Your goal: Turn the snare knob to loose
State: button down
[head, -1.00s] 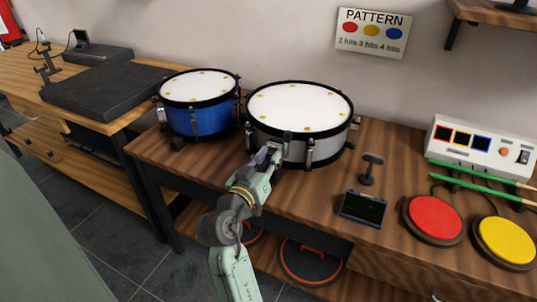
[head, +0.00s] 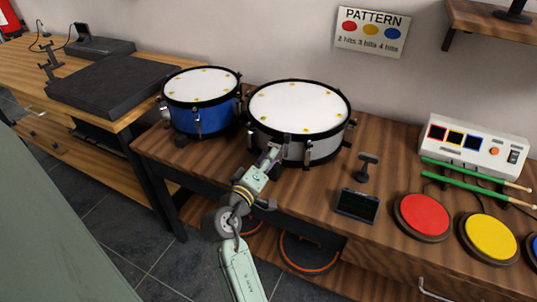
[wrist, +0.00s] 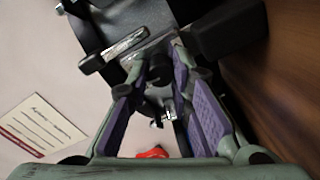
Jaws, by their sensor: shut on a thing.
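The silver-grey snare drum (head: 300,105), with a white head and black hoops, stands on the wooden bench in the head view. My gripper (head: 271,153) is at its front side wall. In the wrist view, my gripper's purple-padded fingers (wrist: 160,72) close on a small dark knob (wrist: 159,66) beside the drum's dark hoop. A metal lever-like part (wrist: 125,44) lies just beyond the fingertips. The knob is hidden behind my gripper in the head view, and its marking cannot be read.
A blue drum (head: 202,102) stands close on the left. To the right are a small black stand (head: 366,167), a dark screen (head: 357,205), red (head: 423,216) and yellow (head: 490,238) pads, green drumsticks (head: 470,178) and a white control box (head: 474,150). Bare bench shows right of the drum.

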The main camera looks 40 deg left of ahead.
jog(key=shift+n, duration=0.4)
jog(key=c, duration=1.4)
grip_release()
jog(key=shift+c, duration=0.2)
jog(key=shift+s, duration=0.1)
jog(key=v, duration=1.1)
jog(key=shift+s, duration=0.4)
jog(key=shift+d, duration=0.1)
